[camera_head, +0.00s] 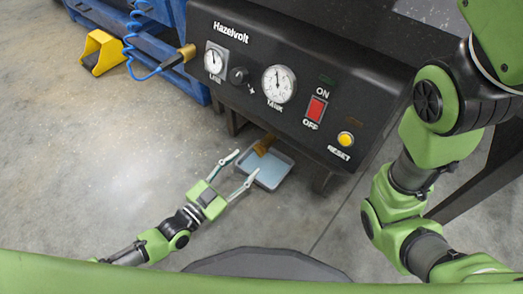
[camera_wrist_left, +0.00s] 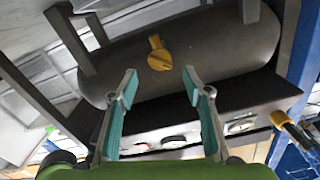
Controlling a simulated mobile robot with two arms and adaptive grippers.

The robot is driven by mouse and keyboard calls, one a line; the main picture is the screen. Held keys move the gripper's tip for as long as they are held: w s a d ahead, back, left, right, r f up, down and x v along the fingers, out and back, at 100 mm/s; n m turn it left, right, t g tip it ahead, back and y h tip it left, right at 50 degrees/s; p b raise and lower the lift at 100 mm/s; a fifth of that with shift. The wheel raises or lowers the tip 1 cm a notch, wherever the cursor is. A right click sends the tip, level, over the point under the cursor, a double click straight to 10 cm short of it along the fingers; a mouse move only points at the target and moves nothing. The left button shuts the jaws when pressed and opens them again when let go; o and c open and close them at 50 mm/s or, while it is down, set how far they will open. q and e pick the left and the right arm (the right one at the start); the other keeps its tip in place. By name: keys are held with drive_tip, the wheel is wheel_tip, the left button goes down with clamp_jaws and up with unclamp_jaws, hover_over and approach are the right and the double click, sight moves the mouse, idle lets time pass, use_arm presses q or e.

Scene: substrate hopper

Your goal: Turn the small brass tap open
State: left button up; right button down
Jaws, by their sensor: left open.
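The small brass tap (camera_wrist_left: 159,54) sits on the underside of a dark cylindrical tank (camera_wrist_left: 215,45) in the left wrist view, with its handle pointing up in the picture. In the head view a brass-coloured piece (camera_head: 264,143), apparently the tap, shows below the panel's lower edge, partly hidden. My left gripper (camera_head: 246,163) is open and empty. In the wrist view its fingertips (camera_wrist_left: 160,74) point toward the tap, one on either side of it, apart from it. My right arm shows at the right of the head view; its gripper does not.
The black Hazelvolt panel (camera_head: 235,92) carries two gauges, a knob, a red switch (camera_head: 315,109) and a yellow reset button (camera_head: 345,138). A shallow tray (camera_head: 270,174) lies under it by my left fingers. A blue hose and yellow block (camera_head: 102,53) are upper left. Floor at left is clear.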

sight(262, 147)
use_arm(q)
drive_tip(key=b+x, duration=0.3)
drive_tip(key=x, duration=0.5)
drive_tip(key=shift+f+b, duration=0.15)
drive_tip(key=shift+b, duration=0.2)
drive_tip(key=shift+w+d, duration=0.3)
drive_tip(key=shift+w, duration=0.1)
drive_tip(key=c, duration=1.1)
